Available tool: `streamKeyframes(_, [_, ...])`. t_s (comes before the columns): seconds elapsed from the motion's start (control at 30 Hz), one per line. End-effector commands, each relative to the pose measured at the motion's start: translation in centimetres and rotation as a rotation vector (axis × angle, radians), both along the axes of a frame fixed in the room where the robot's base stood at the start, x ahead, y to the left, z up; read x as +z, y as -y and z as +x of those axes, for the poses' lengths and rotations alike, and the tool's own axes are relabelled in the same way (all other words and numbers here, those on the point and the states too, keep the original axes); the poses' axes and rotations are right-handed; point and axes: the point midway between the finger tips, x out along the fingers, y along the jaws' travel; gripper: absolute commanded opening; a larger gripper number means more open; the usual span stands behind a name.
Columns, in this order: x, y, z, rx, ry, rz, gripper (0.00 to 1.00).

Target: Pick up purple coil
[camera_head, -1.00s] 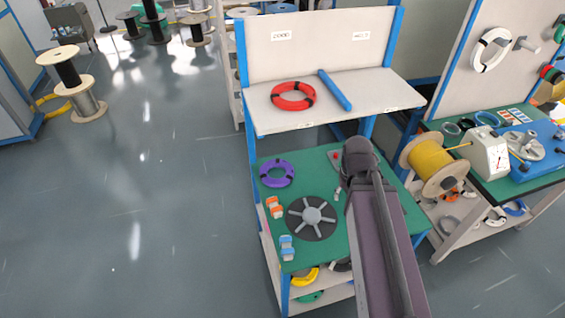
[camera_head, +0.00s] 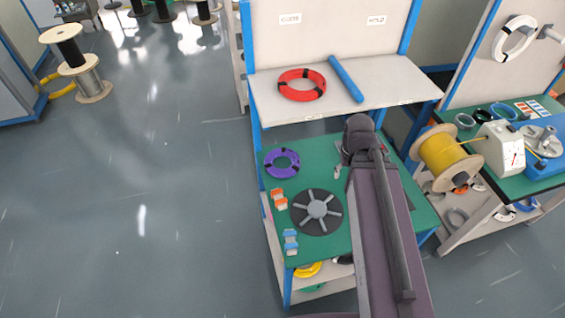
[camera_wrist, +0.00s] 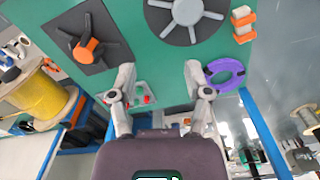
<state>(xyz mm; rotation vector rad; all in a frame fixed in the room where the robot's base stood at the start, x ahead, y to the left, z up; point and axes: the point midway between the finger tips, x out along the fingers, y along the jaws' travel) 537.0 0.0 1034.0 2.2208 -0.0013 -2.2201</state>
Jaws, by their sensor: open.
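The purple coil (camera_head: 282,163) is a ring with dark bands, lying flat on the green tabletop at its back left corner. In the wrist view the purple coil (camera_wrist: 226,74) is just right of my right-hand finger, near the table edge. My gripper (camera_wrist: 158,75) is open and empty, its two fingers spread wide over the green surface.
A dark spoked disc (camera_head: 317,211) lies in front of the coil, with orange (camera_head: 279,199) and blue (camera_head: 290,241) blocks along the left edge. A shelf (camera_head: 392,110) above holds a red coil (camera_head: 301,85) and blue bar (camera_head: 345,78). A yellow spool (camera_head: 445,160) stands right.

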Motion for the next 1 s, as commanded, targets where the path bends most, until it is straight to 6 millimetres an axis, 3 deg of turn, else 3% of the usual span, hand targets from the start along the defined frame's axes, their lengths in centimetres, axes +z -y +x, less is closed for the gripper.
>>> streamKeyframes(0.07, [-0.2,-0.1,0.1,0.008,0.001,-0.003,0.94])
streamKeyframes(0.27, [-1.6,-0.4,1.0,0.097,0.014,-0.042,0.94])
streamKeyframes(0.47, [-4.5,-1.7,3.1,0.314,0.039,-0.141,0.94])
streamKeyframes(0.77, [-9.5,-5.5,7.5,0.79,0.058,-0.372,0.94])
streamKeyframes(1.0, [-12.7,-9.7,10.8,1.18,0.035,-0.583,0.94])
